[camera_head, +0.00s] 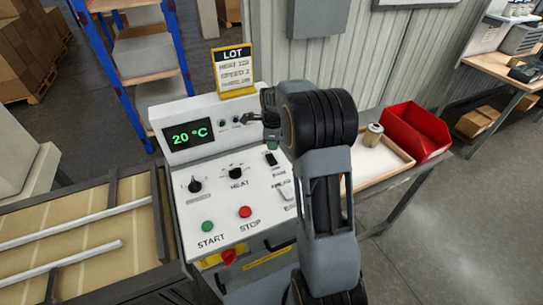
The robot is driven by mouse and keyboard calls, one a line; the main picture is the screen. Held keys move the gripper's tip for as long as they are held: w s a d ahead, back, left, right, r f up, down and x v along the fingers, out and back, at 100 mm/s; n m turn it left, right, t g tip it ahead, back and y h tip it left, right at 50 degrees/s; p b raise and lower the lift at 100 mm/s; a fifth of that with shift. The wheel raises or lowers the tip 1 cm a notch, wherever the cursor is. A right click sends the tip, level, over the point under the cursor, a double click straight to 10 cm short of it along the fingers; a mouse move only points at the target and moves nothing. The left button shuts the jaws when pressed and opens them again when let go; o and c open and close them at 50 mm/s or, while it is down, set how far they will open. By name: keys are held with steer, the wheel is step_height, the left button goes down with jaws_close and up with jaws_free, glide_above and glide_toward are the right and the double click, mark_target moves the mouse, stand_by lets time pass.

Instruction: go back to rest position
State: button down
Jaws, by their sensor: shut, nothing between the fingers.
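My gripper (252,119) is at the end of my grey and black arm, which rises through the middle of the view. It is small and dark, and it points left in front of the upright back panel of the white control machine (222,176). Its fingers look closed and hold nothing. The machine has a green 20 °C display (188,134), black knobs, a green START button (207,226) and a red STOP button (245,212). My arm hides the right part of the panel.
A yellow-framed LOT sign (234,70) stands on the machine. On the right, a wooden tray (398,151) holds a beige cartridge (373,134) beside a red bin (412,130). A conveyor (85,235) lies at left. A blue shelf rack (93,70) stands behind. Floor at lower right is clear.

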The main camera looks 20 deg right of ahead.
steer(key=shift+r, duration=0.2)
stand_by(0.4)
steer(key=shift+n, duration=1.2)
steer(key=s+n, duration=0.1)
steer(key=f+n, duration=0.1)
steer(key=n, duration=0.1)
steer(key=s+n, duration=0.1)
steer(key=shift+s+a+f+n, duration=0.3)
steer(key=shift+a+n, duration=0.05)
steer(key=shift+n, duration=0.05)
steer(key=s+n, duration=0.1)
steer(key=s+a+r+n, duration=0.1)
steer(key=n, duration=0.1)
steer(key=shift+s+r, duration=0.1)
steer(key=shift+s, duration=0.1)
steer(key=s+a+r+n+t, duration=0.2)
steer(key=s+a+r+n, duration=0.2)
steer(key=s+n, duration=0.3)
steer(key=s+a+r+n+t, duration=0.2)
steer(key=s+a+r+n, duration=0.3)
steer(key=s, duration=0.5)
step_height(320, 180, up, 3)
steer(key=shift+s+f+n+t, duration=0.2)
steer(key=shift+s+n+t, duration=0.2)
steer(key=shift+n, duration=0.5)
steer(key=shift+s+d, duration=0.1)
steer(key=shift+d, duration=0.05)
